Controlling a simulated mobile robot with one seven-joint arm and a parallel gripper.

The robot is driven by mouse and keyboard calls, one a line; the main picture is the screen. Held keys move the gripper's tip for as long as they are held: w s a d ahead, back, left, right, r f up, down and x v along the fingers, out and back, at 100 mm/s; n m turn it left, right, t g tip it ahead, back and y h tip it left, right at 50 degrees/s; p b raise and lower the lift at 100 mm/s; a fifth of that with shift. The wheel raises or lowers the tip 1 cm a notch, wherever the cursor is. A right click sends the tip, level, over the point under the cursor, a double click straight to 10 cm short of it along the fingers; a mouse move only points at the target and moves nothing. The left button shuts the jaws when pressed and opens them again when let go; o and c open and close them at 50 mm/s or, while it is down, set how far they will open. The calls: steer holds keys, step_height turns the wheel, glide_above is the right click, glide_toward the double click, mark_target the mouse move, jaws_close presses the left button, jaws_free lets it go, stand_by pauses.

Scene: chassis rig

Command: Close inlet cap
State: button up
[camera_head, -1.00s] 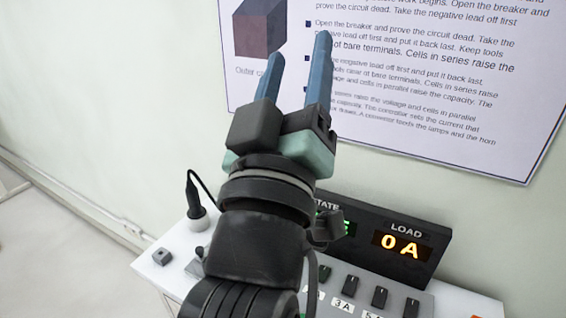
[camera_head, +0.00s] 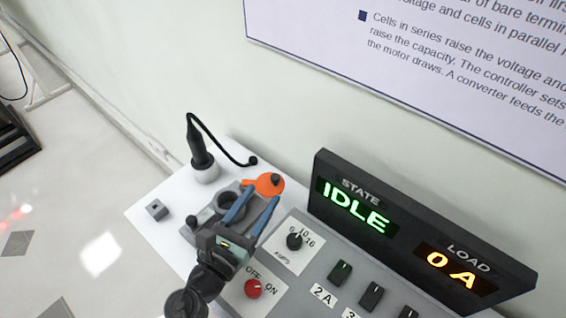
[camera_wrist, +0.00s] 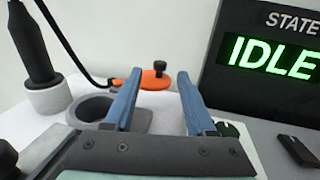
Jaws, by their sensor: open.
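The inlet cap is an orange disc (camera_head: 268,184) with a dark knob on top and a short tab at its left. It stands swung aside, behind the grey round inlet (camera_head: 231,203), whose dark opening shows uncovered. In the wrist view the orange cap (camera_wrist: 151,79) shows beyond and between my fingers, and the inlet's grey ring (camera_wrist: 92,108) is partly hidden by the left finger. My gripper (camera_head: 254,203) is open and empty, its blue fingers pointing toward the cap over the inlet housing. The fingers look apart from the cap; the exact gap is hard to tell.
A black plug (camera_head: 198,150) with a cable stands in a white holder at the left. A display (camera_head: 400,225) reads IDLE and 0 A at the right. A red OFF/ON knob (camera_head: 253,288) and several black switches sit on the panel. A small grey block (camera_head: 157,210) lies at the left.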

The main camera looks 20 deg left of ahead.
mark_target(263, 180)
steer(key=w, duration=0.3)
steer(key=w+d, duration=0.1)
steer(key=w, duration=0.6)
steer(key=shift+d, duration=0.15)
steer(key=shift+c, duration=0.2)
jaws_close()
steer(key=shift+s, duration=0.1)
stand_by(0.7)
